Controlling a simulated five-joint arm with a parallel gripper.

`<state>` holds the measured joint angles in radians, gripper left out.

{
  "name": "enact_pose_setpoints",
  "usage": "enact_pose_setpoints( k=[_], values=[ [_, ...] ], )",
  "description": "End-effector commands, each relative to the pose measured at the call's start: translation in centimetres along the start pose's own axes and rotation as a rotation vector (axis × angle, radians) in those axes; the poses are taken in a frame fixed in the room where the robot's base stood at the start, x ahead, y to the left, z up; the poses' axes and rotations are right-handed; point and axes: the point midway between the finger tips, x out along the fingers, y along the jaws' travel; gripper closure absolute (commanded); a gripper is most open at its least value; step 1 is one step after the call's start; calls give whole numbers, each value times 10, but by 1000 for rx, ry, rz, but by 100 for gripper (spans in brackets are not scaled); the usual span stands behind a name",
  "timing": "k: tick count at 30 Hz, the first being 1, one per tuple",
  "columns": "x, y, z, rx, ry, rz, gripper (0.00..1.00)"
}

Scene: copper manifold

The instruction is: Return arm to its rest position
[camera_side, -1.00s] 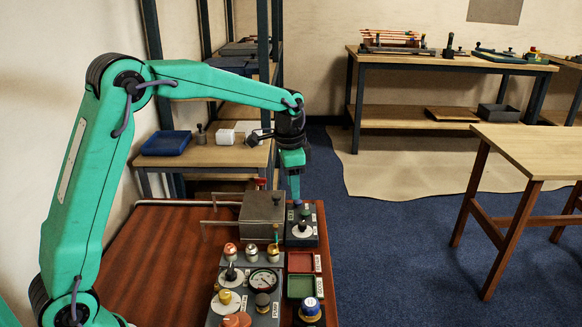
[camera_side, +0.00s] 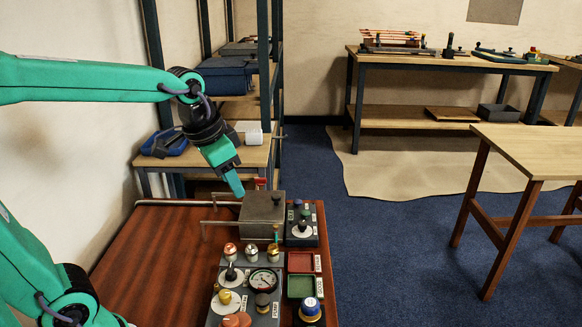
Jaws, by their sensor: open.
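My gripper (camera_side: 236,182) is at the end of my green arm, tilted down and to the right. It appears above and left of the grey metal box (camera_side: 262,214) in the picture. It looks empty, and the gap between its fingers is hard to make out at this angle. The dark block with a blue-topped knob and a white dial (camera_side: 302,228) stands to the right of the box, clear of my gripper.
A panel with a gauge (camera_side: 264,280) and several knobs stands on the red-brown table (camera_side: 150,250). Red (camera_side: 300,262) and green (camera_side: 300,286) trays lie to its right. Shelving with a blue tray (camera_side: 162,143) stands behind. The table's left part is clear.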

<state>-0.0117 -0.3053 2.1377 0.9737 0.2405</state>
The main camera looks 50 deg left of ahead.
Motion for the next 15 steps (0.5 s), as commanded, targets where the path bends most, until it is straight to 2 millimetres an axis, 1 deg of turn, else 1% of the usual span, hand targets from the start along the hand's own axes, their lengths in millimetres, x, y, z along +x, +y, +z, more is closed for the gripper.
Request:
enact_pose_setpoints(
  k=[1,6,12,15],
  values=[
    [-4,3,10,-17,17,-3,56],
    [-12,11,39,-82,59,-10,56],
    [-15,20,72,-157,109,-14,56],
    [-14,23,85,-187,130,-15,56]
  ],
)
